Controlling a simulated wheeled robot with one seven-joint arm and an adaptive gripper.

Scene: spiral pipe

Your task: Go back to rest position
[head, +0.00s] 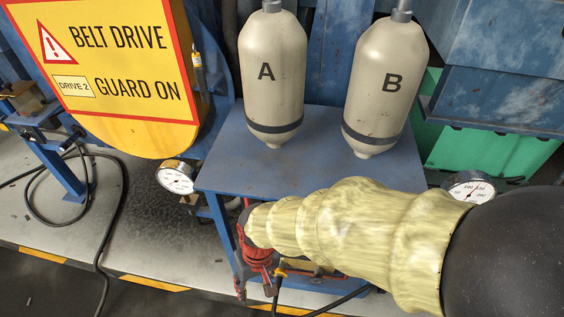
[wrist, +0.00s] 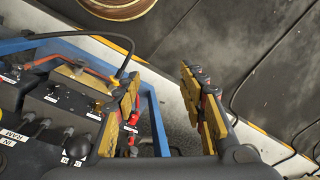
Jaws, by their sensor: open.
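My gripper (wrist: 158,78) shows in the wrist view with its two yellow-and-dark fingers spread wide and nothing between them. It is above or beside a blue-framed unit (wrist: 155,115) with a dark panel (wrist: 62,108) of fittings and labels, one reading RAM. I cannot tell if a finger touches the panel. In the head view my arm, in a pale yellow sleeve, reaches from the lower right across the front of the blue table (head: 222,160). Red and dark parts (head: 258,252) show at the sleeve's end; I cannot tell there which belong to my gripper.
Two beige tanks, A (head: 272,85) and B (head: 385,85), stand at the blue table. Gauges sit left (head: 175,177) and right (head: 470,188). A yellow belt guard (head: 150,130) is at upper left. Black cable (head: 118,215) runs down the left; dark floor (wrist: 215,45) is open.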

